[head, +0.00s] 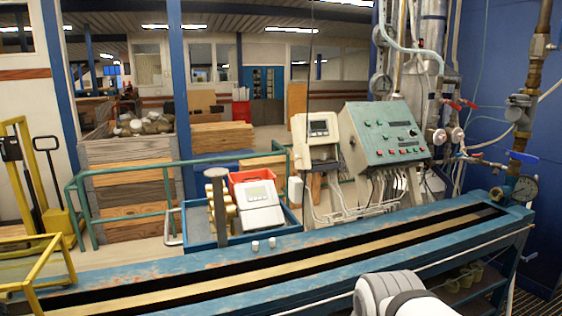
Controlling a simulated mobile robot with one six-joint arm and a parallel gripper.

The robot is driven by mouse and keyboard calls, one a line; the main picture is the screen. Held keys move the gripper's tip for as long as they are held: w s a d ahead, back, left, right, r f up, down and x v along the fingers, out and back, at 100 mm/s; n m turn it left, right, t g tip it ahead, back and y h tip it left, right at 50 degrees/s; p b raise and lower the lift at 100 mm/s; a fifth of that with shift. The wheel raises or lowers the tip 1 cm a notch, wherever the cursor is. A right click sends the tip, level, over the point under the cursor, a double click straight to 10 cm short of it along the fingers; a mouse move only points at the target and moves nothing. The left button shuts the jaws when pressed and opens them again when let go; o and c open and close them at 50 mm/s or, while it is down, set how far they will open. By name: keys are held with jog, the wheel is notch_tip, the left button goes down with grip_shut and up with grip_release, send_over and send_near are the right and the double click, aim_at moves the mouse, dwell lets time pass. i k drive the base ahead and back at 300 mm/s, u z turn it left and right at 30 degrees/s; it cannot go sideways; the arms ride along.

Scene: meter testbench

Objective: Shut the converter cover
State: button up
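A white box with a small display (258,207), which may be the converter, sits tilted in a blue tray behind the bench. Whether its cover is open cannot be told at this size. A beige box with a dark display (318,128) stands further right, beside the green control panel (385,133); it could also be the converter, and no open cover can be made out on it. A white rounded part of my arm shows at the bottom edge, right of centre. My gripper is not in view.
The long blue bench (140,272) with a dark slot crosses the foreground. Two small white caps (263,244) lie on its back edge. The blue tray (203,240) also holds a red bin (240,177). Pipes, valves and a gauge (525,188) stand at right; yellow rails (50,255) at left.

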aim_at(301, 156)
jog(key=z, duration=0.05)
jog(key=i, duration=1)
jog(key=u, duration=0.05)
